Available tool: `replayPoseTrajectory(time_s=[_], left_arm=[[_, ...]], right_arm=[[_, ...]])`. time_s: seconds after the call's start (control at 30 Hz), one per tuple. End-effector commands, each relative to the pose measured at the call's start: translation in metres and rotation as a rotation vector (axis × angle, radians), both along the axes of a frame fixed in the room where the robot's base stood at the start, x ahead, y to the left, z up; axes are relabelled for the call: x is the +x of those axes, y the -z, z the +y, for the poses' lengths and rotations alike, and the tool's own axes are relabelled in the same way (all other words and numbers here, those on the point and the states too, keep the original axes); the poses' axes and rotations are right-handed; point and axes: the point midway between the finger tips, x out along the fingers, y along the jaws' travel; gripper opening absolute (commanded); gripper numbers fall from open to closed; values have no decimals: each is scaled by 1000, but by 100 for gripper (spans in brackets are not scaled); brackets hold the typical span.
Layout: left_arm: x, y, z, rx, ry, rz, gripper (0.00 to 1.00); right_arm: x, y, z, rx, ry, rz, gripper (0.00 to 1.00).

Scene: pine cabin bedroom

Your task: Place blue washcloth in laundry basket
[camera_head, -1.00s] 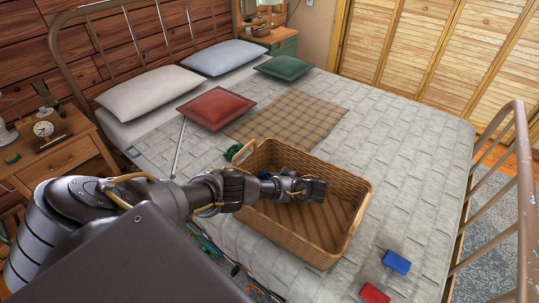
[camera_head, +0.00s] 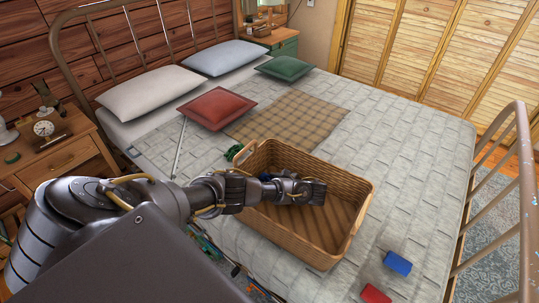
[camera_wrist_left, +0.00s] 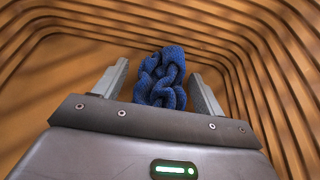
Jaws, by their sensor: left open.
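The wicker laundry basket (camera_head: 345,225) stands on the bed, tan and open at the top. My left gripper (camera_head: 318,192) reaches over its near rim and down into it. In the left wrist view, the blue washcloth (camera_wrist_left: 162,75) is a crumpled, knotted-looking bundle inside the basket. It lies between and just beyond the two spread fingers of my left gripper (camera_wrist_left: 158,72), which is open. I cannot tell whether a finger touches the cloth. In the head view my arm hides most of the cloth. My right gripper is not in view.
A blue block (camera_head: 398,263) and a red block (camera_head: 375,294) lie on the bed right of the basket. A green item (camera_head: 232,152) lies by its left corner. A red pillow (camera_head: 216,108) and plaid cloth (camera_head: 287,120) lie behind. The bed's right side is clear.

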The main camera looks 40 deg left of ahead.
Motion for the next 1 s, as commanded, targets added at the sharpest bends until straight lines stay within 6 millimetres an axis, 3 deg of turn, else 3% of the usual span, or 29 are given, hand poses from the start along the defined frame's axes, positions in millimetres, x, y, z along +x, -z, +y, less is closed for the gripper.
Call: replayPoseTrajectory(time_s=[0.17,0.23,0.43,0.73,1.0], left_arm=[[3,-10,-27,-3,2,-1,70],[4,-21,-39,-2,1,0,70],[6,-28,-62,0,-1,1,70],[7,-29,-69,0,-1,-1,70],[7,-29,-69,0,0,-1,70]], right_arm=[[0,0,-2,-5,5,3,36],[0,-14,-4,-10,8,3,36],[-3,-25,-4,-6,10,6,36],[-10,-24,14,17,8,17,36],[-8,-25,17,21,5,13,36]])
